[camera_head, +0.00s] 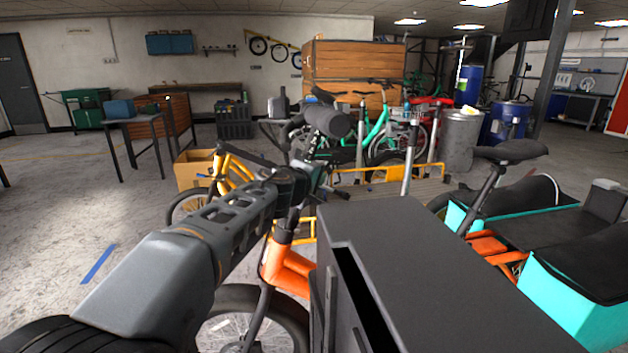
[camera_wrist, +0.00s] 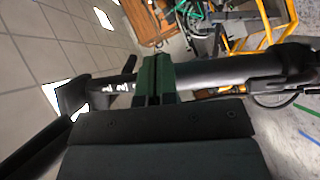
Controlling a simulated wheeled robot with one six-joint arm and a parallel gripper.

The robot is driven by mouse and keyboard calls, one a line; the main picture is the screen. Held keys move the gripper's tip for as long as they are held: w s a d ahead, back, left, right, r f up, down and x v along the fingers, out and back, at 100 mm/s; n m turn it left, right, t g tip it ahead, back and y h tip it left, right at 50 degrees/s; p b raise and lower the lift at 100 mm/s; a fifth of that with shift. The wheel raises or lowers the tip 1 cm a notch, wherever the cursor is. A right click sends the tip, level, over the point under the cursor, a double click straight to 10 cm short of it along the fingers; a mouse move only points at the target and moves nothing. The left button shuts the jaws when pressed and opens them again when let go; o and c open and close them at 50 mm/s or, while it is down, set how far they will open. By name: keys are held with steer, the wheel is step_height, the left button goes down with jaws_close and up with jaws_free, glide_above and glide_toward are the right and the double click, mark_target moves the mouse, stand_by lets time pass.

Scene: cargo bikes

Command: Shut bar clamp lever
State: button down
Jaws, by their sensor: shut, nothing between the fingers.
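A cargo bike with an orange frame (camera_head: 285,268) stands in front of me. Its dark steering post with white lettering (camera_head: 312,148) rises to the handlebar and black grip (camera_head: 330,121). In the wrist view the post (camera_wrist: 205,75) runs across the picture, with a thicker dark fitting (camera_wrist: 275,66) at the right. My gripper (camera_wrist: 155,80) has green fingers, closed together, overlapping the post in view; I cannot tell whether they touch it. In the head view my gripper is mostly hidden beside the post. I cannot clearly single out the clamp lever among the dark parts.
A large dark box (camera_head: 430,265) fills the lower right foreground. A turquoise cargo bike (camera_head: 575,290) stands to the right. A yellow-railed rack (camera_head: 375,171) and a cardboard box (camera_head: 195,168) are behind the bike. Open floor (camera_head: 60,210) lies to the left.

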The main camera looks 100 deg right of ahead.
steer(key=shift+s+r, duration=0.1)
steer(key=shift+s, duration=0.05)
stand_by(0.3)
steer(key=w+a+p, duration=0.2)
steer(key=a+p, duration=0.1)
steer(key=a, duration=1.1)
steer(key=shift+r, duration=0.2)
